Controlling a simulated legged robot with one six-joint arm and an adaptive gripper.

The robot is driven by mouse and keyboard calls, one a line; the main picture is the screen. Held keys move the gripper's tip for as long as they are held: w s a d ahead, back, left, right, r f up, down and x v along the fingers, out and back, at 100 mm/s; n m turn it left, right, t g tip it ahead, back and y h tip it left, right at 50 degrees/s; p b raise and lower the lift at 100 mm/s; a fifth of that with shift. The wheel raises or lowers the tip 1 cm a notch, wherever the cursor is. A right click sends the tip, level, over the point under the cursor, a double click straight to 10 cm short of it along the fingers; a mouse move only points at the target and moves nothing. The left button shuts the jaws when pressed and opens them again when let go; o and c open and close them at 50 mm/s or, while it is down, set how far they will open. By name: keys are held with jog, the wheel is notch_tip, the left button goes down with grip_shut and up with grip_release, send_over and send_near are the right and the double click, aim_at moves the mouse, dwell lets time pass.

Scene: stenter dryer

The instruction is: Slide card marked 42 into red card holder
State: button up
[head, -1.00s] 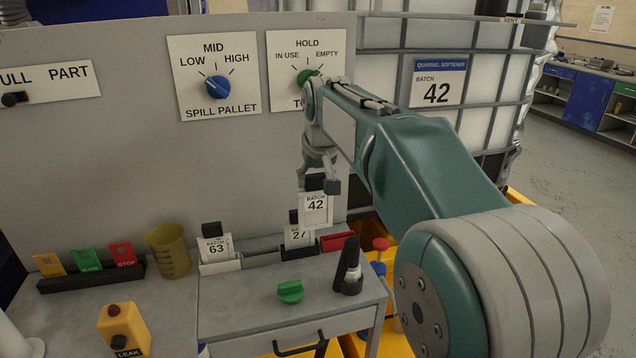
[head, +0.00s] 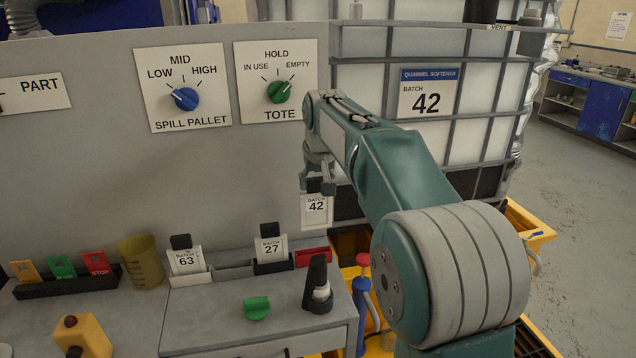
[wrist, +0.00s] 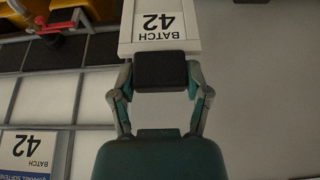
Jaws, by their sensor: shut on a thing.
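The white card marked "BATCH 42" (head: 316,209) hangs upright from my gripper (head: 318,186). In the wrist view the card (wrist: 162,24) shows upside down, its black grip block (wrist: 160,72) between the fingers of my gripper (wrist: 161,74). The red card holder (head: 312,257) stands on the bench at the right end of the holder row. The held card is above it, clear of it, and I see no card in the red holder.
Left of the red holder, a black holder (head: 272,267) has card 27 (head: 271,248); a grey holder (head: 234,268) looks empty; a white holder has card 63 (head: 187,261). A black-handled tool (head: 318,284) and green knob (head: 257,308) stand in front.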

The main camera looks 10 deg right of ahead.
aim_at(312, 202)
jog(key=shift+a+f, duration=0.1)
jog(key=shift+a, duration=0.75)
jog(key=shift+d+f, duration=0.6)
jog(key=shift+f, duration=0.65)
jog(key=shift+a+f, duration=0.2)
jog(key=shift+f, duration=0.55)
jog(key=shift+a+f, duration=0.2)
jog(key=shift+f, duration=0.5)
jog(key=shift+d+f, duration=0.1)
jog(key=shift+d, duration=0.15)
jog(key=shift+a, duration=0.1)
